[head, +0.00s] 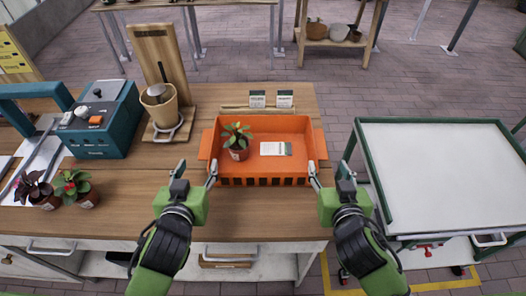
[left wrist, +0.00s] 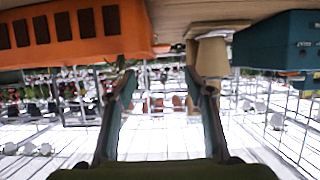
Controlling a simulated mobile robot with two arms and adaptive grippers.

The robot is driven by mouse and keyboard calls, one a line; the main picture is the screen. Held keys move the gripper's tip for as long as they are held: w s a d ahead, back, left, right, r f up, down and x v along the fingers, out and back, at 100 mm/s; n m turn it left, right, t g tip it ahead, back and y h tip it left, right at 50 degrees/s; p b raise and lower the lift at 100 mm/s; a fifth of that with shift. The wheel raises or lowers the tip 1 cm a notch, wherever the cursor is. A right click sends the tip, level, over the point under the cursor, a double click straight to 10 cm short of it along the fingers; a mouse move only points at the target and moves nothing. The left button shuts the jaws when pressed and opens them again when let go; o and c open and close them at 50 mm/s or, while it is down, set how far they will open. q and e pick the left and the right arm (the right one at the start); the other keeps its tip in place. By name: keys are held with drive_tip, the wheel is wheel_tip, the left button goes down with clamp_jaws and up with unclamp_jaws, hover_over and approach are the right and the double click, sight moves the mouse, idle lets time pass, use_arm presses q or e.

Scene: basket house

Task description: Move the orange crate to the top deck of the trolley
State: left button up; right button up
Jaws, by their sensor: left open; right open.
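The orange crate (head: 265,169) stands upright on the wooden workbench, with a handle ledge on each side. Inside are a small potted plant (head: 237,142) and a white card (head: 272,149). My left gripper (head: 197,172) is open and empty at the crate's left front corner. My right gripper (head: 328,172) is open and empty at its right front corner. In the left wrist view, the crate (left wrist: 75,35) is at upper left, beside the open fingers (left wrist: 160,80); contact is unclear. The trolley's pale top deck (head: 440,170), framed in green, is empty at the right.
A teal machine (head: 103,120), a wooden stand (head: 165,75) with a beige pot (head: 160,106), and two potted plants (head: 75,187) occupy the bench's left. Two small packets (head: 271,99) stand behind the crate. A gap separates bench and trolley.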

sight(319, 146)
use_arm(q)
drive_tip(key=x, duration=1.4)
drive_tip(key=shift+f, duration=0.1)
use_arm(e)
drive_tip(key=x, duration=1.4)
drive_tip(key=shift+f, duration=0.1)
drive_tip(key=shift+s, duration=0.1)
use_arm(q)
drive_tip(key=shift+s, duration=0.1)
clamp_jaws()
use_arm(e)
clamp_jaws()
